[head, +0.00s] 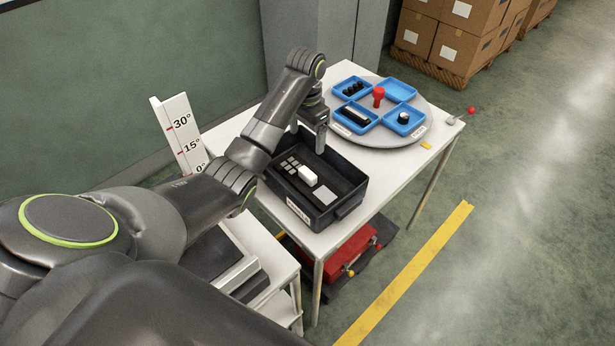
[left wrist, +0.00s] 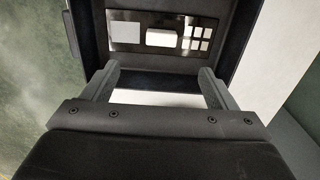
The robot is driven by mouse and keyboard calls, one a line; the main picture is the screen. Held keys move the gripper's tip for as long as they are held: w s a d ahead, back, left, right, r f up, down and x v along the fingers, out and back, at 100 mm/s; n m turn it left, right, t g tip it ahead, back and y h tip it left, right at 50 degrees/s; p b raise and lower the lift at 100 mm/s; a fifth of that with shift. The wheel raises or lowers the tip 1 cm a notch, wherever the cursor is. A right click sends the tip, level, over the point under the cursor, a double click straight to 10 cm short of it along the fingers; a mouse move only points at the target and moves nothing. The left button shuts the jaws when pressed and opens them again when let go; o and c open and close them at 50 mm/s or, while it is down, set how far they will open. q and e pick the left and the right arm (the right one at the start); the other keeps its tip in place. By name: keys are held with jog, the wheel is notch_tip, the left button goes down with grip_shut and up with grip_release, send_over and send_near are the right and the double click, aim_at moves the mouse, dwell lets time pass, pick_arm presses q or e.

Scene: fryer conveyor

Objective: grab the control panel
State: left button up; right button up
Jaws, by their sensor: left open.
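The control panel (head: 320,191) is a dark flat plate with a raised white block, several small grey squares at one end and a grey rectangle at the other. It lies inside a black bin (head: 352,207) on the white table. It also shows in the left wrist view (left wrist: 165,19), ahead of the fingers. My left gripper (head: 320,146) hangs above the back edge of the bin. In the left wrist view its two fingers (left wrist: 158,82) are wide apart with nothing between them, near the bin wall. My right gripper is out of view.
A round grey turntable (head: 380,136) with several blue trays (head: 403,119) and a red knob (head: 379,97) stands behind the bin. A white angle board (head: 180,134) stands left. A red box (head: 347,252) sits below the table (head: 398,180). The floor to the right is clear.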

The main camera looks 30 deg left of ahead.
aim_at(308, 172)
pick_arm(q)
jog(key=f+b, duration=0.1)
jog(key=f, duration=0.1)
jog(key=f+b, duration=0.3)
jog(key=f, duration=0.1)
jog(key=shift+w+f+b, duration=0.25)
jog(key=shift+w+b, duration=0.1)
notch_tip(308, 172, down, 2)
jog(key=shift+f+p, duration=0.2)
jog(key=shift+p, duration=0.2)
notch_tip(308, 172, down, 2)
jog(key=shift+f, duration=0.35)
notch_tip(308, 172, down, 4)
jog(key=shift+w+f+p, duration=0.1)
jog(key=shift+p, duration=0.4)
jog(key=shift+f, duration=0.25)
jog(key=c, duration=1.1)
jog(key=shift+c, duration=0.3)
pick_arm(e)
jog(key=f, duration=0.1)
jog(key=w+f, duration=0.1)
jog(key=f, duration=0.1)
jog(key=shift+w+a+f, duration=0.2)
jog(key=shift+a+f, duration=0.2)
